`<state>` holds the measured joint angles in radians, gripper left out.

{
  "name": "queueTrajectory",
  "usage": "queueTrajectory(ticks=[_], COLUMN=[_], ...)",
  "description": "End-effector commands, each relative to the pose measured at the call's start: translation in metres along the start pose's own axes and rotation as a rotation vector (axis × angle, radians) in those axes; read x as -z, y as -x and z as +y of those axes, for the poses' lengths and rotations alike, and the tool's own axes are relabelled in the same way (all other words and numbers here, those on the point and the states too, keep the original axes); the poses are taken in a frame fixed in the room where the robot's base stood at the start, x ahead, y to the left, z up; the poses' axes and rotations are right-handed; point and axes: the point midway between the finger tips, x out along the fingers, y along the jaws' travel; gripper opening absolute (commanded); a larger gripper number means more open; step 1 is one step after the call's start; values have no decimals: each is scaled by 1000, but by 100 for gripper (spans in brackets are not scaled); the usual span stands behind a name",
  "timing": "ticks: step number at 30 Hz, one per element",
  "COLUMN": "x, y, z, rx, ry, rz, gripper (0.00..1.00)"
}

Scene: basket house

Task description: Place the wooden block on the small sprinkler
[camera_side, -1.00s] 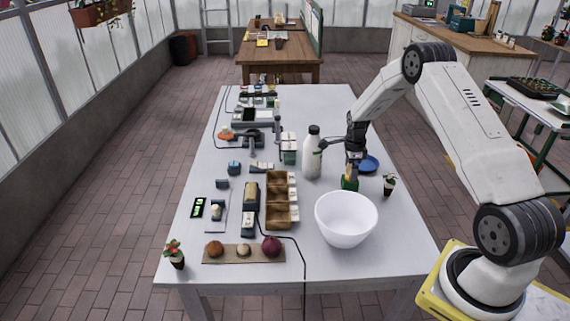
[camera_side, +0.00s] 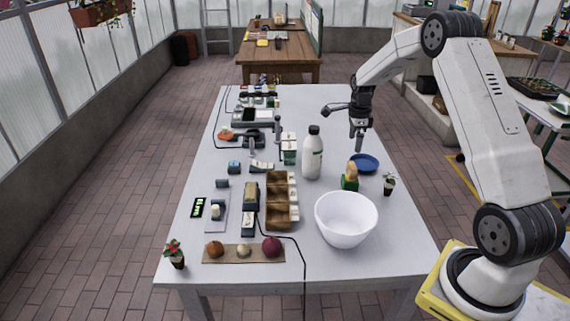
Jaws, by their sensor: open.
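A small tan wooden block (camera_side: 352,169) stands on top of a small green object (camera_side: 349,184), which seems to be the small sprinkler, behind the white bowl. The block looks roughly upright, but its exact seat is too small to tell. My gripper (camera_side: 359,150) is open and empty, pointing down, above and slightly behind the block and apart from it. It is near the left edge of the blue plate (camera_side: 365,162).
A white bottle (camera_side: 312,155) stands left of my gripper. A white bowl (camera_side: 346,218) is in front of the green object. A potted plant (camera_side: 389,184) stands to its right. A brown divided tray (camera_side: 279,203) lies to the left. The table's back right is clear.

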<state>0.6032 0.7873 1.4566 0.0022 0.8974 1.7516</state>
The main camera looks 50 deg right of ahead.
Motion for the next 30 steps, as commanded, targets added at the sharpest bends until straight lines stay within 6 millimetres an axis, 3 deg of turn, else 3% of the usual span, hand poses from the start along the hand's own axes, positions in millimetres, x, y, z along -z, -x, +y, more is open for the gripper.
queueTrajectory(ticks=[6,23,30], x=[0,0,-15], y=[12,12,17], z=[0,0,13], rx=[1,1,12], ry=[0,2,117], rz=[0,0,-2], gripper=[100,100,100])
